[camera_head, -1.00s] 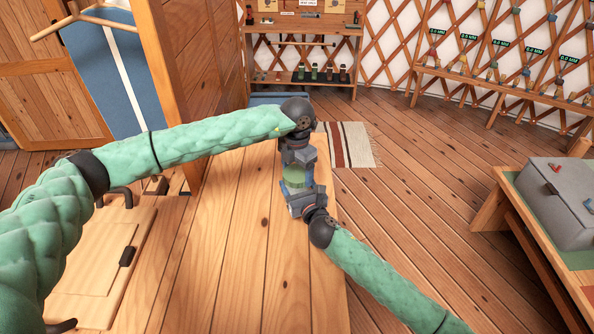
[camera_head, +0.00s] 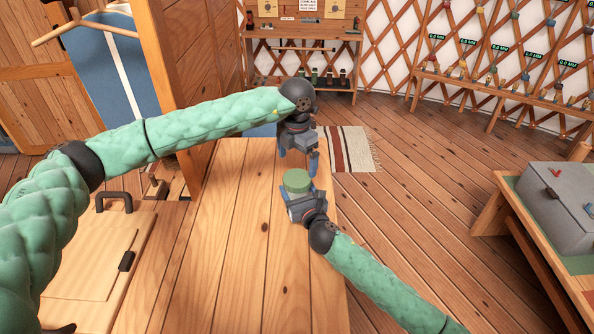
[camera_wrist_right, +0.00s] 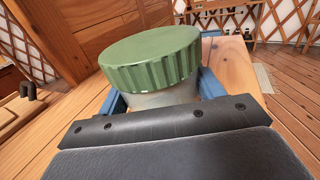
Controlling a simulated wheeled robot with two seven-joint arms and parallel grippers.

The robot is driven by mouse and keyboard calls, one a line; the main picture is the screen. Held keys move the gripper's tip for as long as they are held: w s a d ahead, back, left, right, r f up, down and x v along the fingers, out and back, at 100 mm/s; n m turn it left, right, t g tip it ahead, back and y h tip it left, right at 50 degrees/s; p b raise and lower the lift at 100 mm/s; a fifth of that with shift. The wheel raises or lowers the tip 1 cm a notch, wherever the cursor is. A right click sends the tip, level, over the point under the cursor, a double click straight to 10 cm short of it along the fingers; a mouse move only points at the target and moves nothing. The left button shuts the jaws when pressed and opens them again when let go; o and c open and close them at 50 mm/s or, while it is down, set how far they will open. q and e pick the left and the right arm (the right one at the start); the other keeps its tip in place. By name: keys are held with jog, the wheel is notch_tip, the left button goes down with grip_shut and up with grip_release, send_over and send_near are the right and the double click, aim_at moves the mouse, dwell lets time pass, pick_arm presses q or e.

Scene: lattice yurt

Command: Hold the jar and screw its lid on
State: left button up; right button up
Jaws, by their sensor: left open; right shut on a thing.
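The jar (camera_wrist_right: 165,97) has a pale, cloudy body and stands upright on the wooden table. My right gripper (camera_head: 299,200) is shut on the jar, its blue fingers on either side of the body in the right wrist view. The green ribbed lid (camera_head: 296,181) sits on top of the jar; it also shows large in the right wrist view (camera_wrist_right: 152,58). Whether its thread is fully seated cannot be told. My left gripper (camera_head: 299,161) is open and empty, pointing down just above the lid and apart from it. Most of the jar body is hidden by the right gripper.
The wooden tabletop (camera_head: 230,240) is clear left of the jar, and its right edge runs close by. A grey box (camera_head: 560,205) stands on a side table at right. A wooden panel with handles (camera_head: 90,260) is at left.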

pick_arm(q)
jog(key=shift+r, duration=2.75)
pick_arm(e)
jog(key=o, duration=2)
jog(key=shift+c, duration=0.2)
jog(key=b+v, duration=0.2)
jog(key=v, duration=0.5)
jog(key=shift+f, duration=0.1)
pick_arm(q)
notch_tip(320, 180, down, 2)
jog(key=shift+f, duration=0.2)
pick_arm(e)
jog(key=shift+s+d, duration=0.15)
jog(key=shift+s, duration=0.2)
pick_arm(q)
jog(key=shift+r, duration=0.1)
